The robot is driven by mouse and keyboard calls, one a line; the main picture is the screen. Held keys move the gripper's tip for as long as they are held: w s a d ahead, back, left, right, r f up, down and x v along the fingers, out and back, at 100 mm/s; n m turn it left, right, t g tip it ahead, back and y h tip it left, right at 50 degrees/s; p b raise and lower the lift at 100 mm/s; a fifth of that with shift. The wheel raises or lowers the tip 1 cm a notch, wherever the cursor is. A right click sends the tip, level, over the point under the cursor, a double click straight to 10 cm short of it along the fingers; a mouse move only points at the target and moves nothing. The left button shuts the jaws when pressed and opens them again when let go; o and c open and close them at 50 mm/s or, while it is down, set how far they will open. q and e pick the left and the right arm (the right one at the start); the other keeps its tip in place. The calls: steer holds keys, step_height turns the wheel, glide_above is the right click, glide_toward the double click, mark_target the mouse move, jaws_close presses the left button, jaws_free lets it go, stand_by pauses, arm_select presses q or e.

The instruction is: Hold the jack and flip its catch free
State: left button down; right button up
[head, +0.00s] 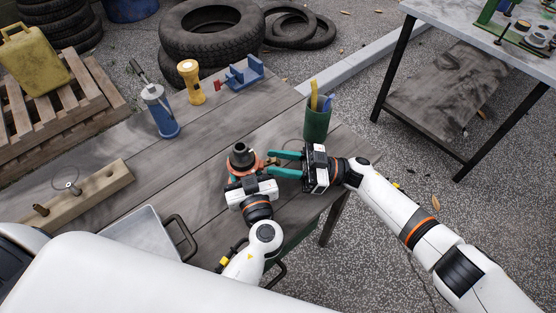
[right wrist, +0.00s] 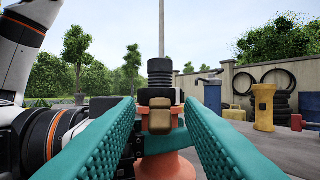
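The jack (head: 241,158) stands on the workbench, with an orange body and a dark ribbed top. In the right wrist view the jack (right wrist: 166,166) is straight ahead, with a brass-coloured catch (right wrist: 159,116) on its near side. My left gripper (head: 238,178) is at the jack's near side; a teal finger crosses the body behind the catch. It appears closed on the body, though its fingers are mostly hidden. My right gripper (head: 268,163) comes from the right, its teal fingers open, their tips either side of the catch with gaps. I cannot tell whether the catch is engaged.
A green pen cup (head: 317,122) stands close behind my right gripper. A blue canister (head: 161,112), a yellow flashlight (head: 190,82) and a blue vise-like tool (head: 243,73) stand farther back. A metal tray (head: 146,236) and a pegged wooden block (head: 85,196) lie left.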

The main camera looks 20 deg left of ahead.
steer(key=v, duration=1.1)
steer(key=shift+w+d+f, duration=0.1)
steer(key=shift+w+d, duration=0.05)
steer(key=shift+d, duration=0.05)
steer(key=shift+c, duration=0.5)
steer(key=shift+c, duration=0.9)
steer(key=shift+r+t+h, duration=1.1)
steer(key=shift+r+h, duration=2.4)
steer(key=shift+r, duration=1.05)
steer(key=x, duration=1.1)
steer(key=shift+f, duration=0.25)
steer(key=shift+c, duration=0.5)
jaws_close()
